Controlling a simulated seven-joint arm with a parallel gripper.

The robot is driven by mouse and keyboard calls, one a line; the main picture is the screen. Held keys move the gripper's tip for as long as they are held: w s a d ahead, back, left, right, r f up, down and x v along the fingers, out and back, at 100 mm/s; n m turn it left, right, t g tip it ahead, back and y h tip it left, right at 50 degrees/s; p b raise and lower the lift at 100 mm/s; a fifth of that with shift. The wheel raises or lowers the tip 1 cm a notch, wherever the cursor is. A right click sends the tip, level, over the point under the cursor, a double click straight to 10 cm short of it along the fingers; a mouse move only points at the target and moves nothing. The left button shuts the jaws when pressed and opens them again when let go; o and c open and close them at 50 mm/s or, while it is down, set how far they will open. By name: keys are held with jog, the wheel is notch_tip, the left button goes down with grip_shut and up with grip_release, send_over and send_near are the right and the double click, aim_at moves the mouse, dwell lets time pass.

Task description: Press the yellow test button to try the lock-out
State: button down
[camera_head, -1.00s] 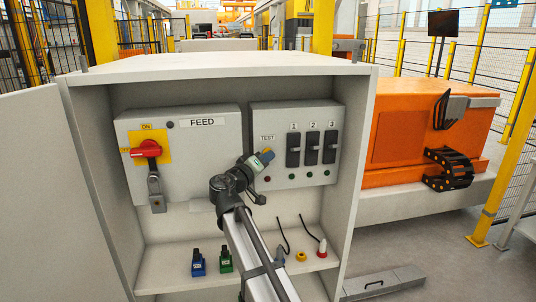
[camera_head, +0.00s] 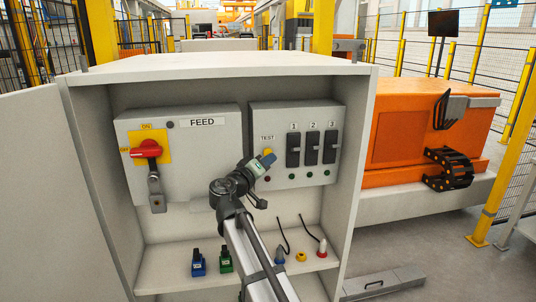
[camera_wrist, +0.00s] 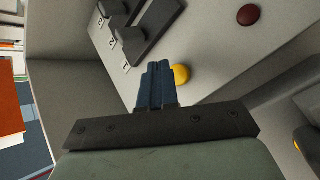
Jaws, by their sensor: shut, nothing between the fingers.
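The yellow test button (camera_wrist: 181,74) shows in the wrist view on the grey panel, just right of my fingertips. In the head view it sits under the TEST label, largely covered by my gripper (camera_head: 269,158). My gripper's blue fingers (camera_wrist: 157,72) are shut with nothing between them and point at the panel close beside the button. I cannot tell whether they touch the panel. The red FEED switch handle (camera_head: 147,150) lies across its yellow plate, with a grey hasp-like piece (camera_head: 156,195) hanging below it.
A dark red lamp (camera_wrist: 250,15) is near the button. Three black switches (camera_head: 312,149) are to the right. The open cabinet's side walls (camera_head: 350,180) flank the panel. Its shelf holds a blue padlock (camera_head: 198,265), a green one (camera_head: 226,261) and small plugs.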

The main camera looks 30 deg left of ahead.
jog(key=s+d, duration=0.3)
jog(key=shift+s+d, duration=0.1)
jog(key=shift+d, duration=0.05)
dwell(0.3)
dwell(0.8)
